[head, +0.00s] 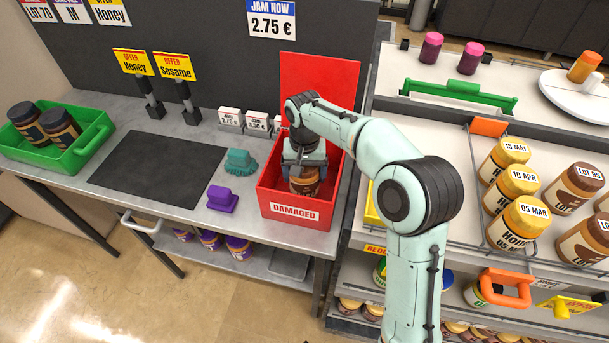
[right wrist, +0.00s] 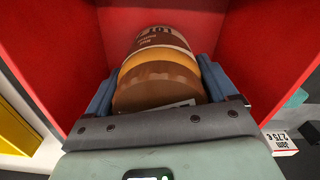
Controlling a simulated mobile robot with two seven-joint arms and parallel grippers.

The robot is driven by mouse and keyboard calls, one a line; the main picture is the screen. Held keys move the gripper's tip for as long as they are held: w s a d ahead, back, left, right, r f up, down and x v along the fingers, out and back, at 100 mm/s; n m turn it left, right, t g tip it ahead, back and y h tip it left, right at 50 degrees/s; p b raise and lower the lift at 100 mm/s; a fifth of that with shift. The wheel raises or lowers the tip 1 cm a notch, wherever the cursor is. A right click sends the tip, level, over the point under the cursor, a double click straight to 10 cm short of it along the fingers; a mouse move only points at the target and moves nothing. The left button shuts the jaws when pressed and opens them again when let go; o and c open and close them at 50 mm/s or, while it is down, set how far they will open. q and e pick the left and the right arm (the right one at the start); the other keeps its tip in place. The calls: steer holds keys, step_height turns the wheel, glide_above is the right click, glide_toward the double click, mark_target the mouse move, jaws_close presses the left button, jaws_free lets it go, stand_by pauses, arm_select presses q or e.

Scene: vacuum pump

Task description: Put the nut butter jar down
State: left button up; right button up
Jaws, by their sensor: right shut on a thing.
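The nut butter jar (head: 304,182) has a brown lid and a brown label, and it is inside the red box marked DAMAGED (head: 262,197). My right gripper (head: 304,164) reaches down into this box and is shut on the jar. In the right wrist view the jar (right wrist: 158,80) sits between the two blue fingers, with the red walls (right wrist: 262,50) on both sides. I cannot tell whether the jar's base touches the box floor. My left gripper is not in view.
A purple brush (head: 222,200) and a teal brush (head: 240,162) lie left of the box. A dark mat (head: 160,168) lies further left, with a green crate (head: 85,150) holding two jars. A shelf with several jars (head: 520,222) stands at right.

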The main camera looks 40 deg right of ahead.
steer(key=shift+f, duration=0.4)
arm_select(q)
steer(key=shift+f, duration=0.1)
arm_select(e)
steer(key=o, duration=1.2)
steer(key=shift+f, duration=0.15)
step_height(320, 180, up, 12)
steer(key=shift+r+p, duration=0.15)
steer(key=shift+p, duration=1.05)
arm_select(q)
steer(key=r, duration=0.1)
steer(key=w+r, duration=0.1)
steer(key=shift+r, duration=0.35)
